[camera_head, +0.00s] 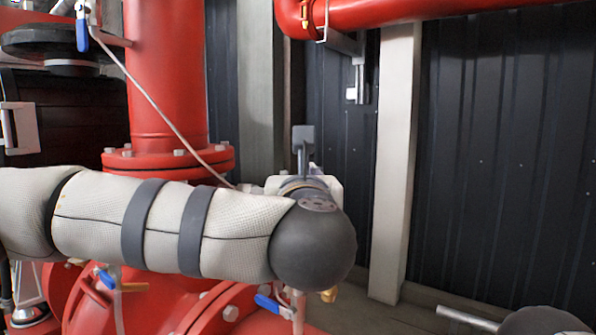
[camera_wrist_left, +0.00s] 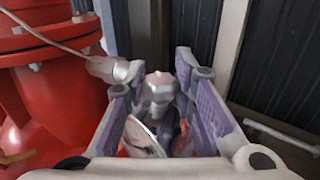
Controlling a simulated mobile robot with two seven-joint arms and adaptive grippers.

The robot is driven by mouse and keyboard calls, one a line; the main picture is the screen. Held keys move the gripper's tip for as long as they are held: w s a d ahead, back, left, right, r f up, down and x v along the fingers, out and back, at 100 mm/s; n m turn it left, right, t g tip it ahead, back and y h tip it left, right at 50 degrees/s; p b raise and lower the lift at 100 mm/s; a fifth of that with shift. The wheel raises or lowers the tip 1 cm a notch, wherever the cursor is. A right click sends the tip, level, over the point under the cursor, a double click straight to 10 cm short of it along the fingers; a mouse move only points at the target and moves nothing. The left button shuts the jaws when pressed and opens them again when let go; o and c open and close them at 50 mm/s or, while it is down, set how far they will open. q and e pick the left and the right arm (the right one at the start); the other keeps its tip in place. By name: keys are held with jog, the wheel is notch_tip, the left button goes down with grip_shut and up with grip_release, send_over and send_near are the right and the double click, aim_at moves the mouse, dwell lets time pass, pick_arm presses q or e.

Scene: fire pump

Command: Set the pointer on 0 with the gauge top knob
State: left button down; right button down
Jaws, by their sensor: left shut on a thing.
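My left gripper (camera_wrist_left: 158,78) shows in the left wrist view with its two purple-padded fingers either side of a pale grey gauge top knob (camera_wrist_left: 159,88). It is shut on this knob. Below the knob, between the fingers, part of a round, pale gauge face (camera_wrist_left: 144,136) shows at a slant. The pointer and its reading cannot be made out. In the head view my left arm and its dark rounded joint hide the gauge, the knob and the fingertips. My right gripper is not in view.
A thick red pipe (camera_head: 165,75) with a bolted flange stands left of the gauge. A thin pale tube (camera_head: 150,100) runs down across it. Blue-handled valves (camera_head: 275,305) sit below my arm. A pale post (camera_head: 396,160) and dark corrugated wall (camera_head: 505,160) stand behind.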

pick_arm(q)
jog(key=shift+d+r+n+y, duration=0.1)
jog(key=shift+n+y, duration=0.6)
jog(key=shift+y, duration=0.4)
jog(key=shift+n+g+y, duration=0.4)
jog(key=shift+n+y, duration=0.4)
jog(key=shift+y, duration=0.4)
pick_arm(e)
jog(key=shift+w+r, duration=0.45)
pick_arm(q)
jog(key=c, duration=1.3)
grip_release()
jog(key=v, duration=1.1)
jog(key=shift+s+d, duration=0.15)
jog(key=shift+s, duration=0.2)
